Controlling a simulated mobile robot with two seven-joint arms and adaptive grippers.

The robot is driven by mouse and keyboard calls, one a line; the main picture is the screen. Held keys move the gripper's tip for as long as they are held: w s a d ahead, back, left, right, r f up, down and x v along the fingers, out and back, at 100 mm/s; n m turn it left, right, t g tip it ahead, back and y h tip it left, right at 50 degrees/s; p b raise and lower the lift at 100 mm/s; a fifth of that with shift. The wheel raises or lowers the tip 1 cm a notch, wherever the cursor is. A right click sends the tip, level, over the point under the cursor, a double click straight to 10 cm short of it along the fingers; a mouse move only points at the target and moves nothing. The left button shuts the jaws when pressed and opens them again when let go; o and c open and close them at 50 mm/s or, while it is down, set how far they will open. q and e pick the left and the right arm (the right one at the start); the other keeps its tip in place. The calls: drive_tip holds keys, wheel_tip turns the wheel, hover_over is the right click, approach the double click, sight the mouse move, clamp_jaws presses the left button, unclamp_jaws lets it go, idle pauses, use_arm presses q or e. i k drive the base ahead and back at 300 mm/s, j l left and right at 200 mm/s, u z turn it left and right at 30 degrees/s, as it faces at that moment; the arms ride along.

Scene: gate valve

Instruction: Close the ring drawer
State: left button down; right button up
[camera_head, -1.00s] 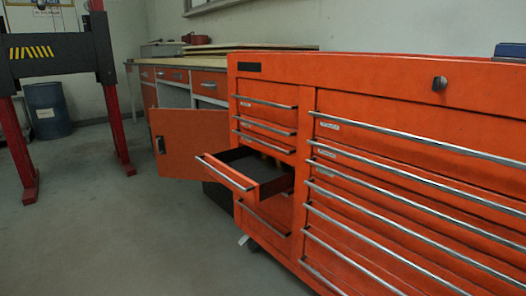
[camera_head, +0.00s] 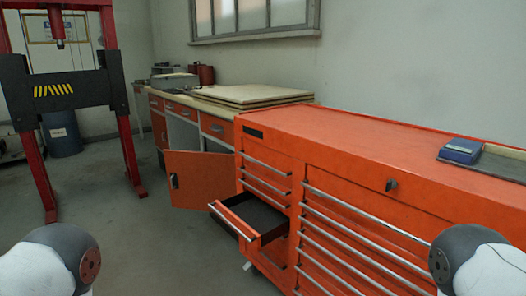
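An orange tool cabinet (camera_head: 340,150) stands at the right with several drawers with long metal handles. One drawer (camera_head: 250,216) in its left column is pulled out toward the front left, with a dark inside and a metal handle (camera_head: 231,221) on its front. The other cabinet drawers look shut. No label in view tells me which drawer is the ring drawer. Parts of my arms show at the lower left and lower right corners, away from the open drawer. Neither gripper is in view.
An orange door (camera_head: 199,178) of the workbench (camera_head: 215,96) hangs open just behind the open drawer. A red and black press frame (camera_head: 68,92) and a blue barrel (camera_head: 62,134) stand at the left. The grey floor (camera_head: 150,235) before the drawer is clear.

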sight(256, 221)
drive_tip(key=i+j, duration=0.35)
drive_tip(key=i+j+u, duration=0.15)
drive_tip(key=i+j, duration=0.25)
drive_tip(key=i, duration=0.15)
